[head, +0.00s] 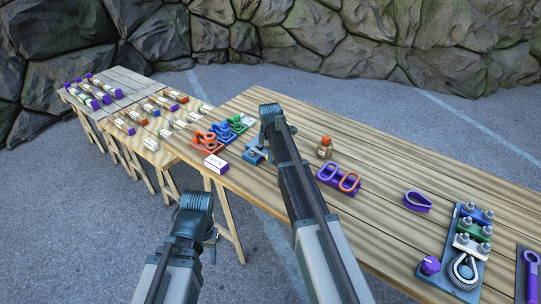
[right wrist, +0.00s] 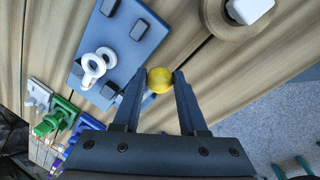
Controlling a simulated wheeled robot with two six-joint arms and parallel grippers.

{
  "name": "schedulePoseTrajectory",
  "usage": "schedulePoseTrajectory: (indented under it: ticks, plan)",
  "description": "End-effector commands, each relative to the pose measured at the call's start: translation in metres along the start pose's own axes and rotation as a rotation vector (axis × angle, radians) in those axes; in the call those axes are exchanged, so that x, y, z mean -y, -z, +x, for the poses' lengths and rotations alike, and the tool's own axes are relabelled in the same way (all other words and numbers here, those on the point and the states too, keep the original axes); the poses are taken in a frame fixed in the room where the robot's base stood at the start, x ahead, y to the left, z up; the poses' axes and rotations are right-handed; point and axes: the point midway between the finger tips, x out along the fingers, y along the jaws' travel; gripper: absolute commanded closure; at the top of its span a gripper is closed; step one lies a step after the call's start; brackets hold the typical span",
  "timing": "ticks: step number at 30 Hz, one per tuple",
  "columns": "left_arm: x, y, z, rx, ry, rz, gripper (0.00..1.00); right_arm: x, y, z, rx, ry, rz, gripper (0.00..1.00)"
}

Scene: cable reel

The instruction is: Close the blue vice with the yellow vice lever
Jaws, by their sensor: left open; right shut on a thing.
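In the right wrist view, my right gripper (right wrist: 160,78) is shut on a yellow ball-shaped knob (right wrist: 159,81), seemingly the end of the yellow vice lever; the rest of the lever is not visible. In the head view, part of this blue base (head: 254,157) shows below my right gripper (head: 269,114), whose fingers are hidden. The vice jaw gap cannot be made out. My left gripper (head: 195,203) is open and empty, off the table's near edge.
Orange, blue and green clamps (head: 238,127) stand left of the vice, near a white-and-purple box (head: 216,163). The board between holder and purple loop (head: 417,201) is clear.

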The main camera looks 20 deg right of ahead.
Motion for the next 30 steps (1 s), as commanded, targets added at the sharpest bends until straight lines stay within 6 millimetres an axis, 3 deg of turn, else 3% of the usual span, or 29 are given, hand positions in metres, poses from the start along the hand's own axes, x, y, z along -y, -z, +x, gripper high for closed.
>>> schedulePoseTrajectory:
  ticks: [19, 30]
  plan:
    - [0.0, 0.0, 0.0, 0.0, 0.0, 0.0, 0.5, 0.002, 0.002, 0.0, 0.005, 0.0, 0.022, 1.0]
    - [0.0, 0.0, 0.0, 0.0, 0.0, 0.0, 0.5, 0.019, 0.018, -0.004, 0.051, -0.001, 0.258, 1.0]
